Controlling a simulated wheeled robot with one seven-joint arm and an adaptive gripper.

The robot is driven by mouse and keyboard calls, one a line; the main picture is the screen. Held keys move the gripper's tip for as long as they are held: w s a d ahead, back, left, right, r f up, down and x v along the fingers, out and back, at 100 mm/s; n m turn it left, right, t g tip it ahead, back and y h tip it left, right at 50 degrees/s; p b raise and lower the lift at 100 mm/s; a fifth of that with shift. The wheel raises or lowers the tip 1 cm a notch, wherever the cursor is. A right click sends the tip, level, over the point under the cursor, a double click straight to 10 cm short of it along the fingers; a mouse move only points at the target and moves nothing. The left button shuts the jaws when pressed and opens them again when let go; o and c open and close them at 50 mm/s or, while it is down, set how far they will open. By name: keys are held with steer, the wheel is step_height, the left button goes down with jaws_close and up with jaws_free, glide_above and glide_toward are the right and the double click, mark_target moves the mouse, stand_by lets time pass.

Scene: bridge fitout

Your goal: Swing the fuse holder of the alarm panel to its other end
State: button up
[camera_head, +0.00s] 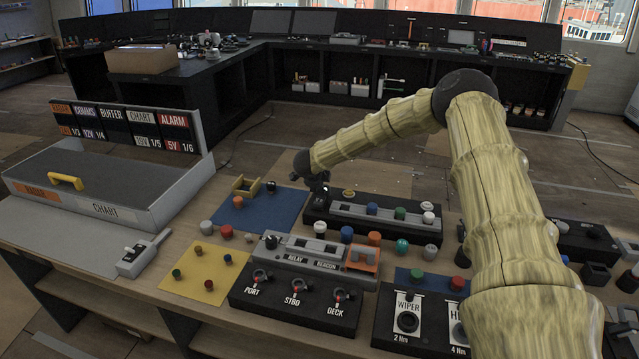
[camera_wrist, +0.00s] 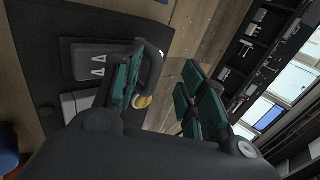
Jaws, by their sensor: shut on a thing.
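The alarm panel appears to be the long black box (camera_head: 437,236) with a grey strip, in the middle of the bench. My gripper (camera_head: 318,190) is low at its left end. In the wrist view, the black panel (camera_wrist: 40,50) carries a grey block with white marks (camera_wrist: 84,62). A dark grey curved piece, seemingly the fuse holder (camera_wrist: 154,68), rises beside the block. The exact contact is hidden by the fingers. A pale round knob (camera_wrist: 143,101) shows between the fingers.
In front stands a unit with relay and beacon labels (camera_head: 310,262) and three switches. A blue mat (camera_head: 265,215) and yellow mat (camera_head: 205,278) with small knobs lie left. A label board (camera_head: 130,128) stands behind the grey case (camera_head: 90,190). My arm covers the right side.

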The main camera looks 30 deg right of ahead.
steer(key=v, duration=1.1)
steer(key=shift+s+a+r, duration=0.2)
steer(key=shift+r, duration=0.15)
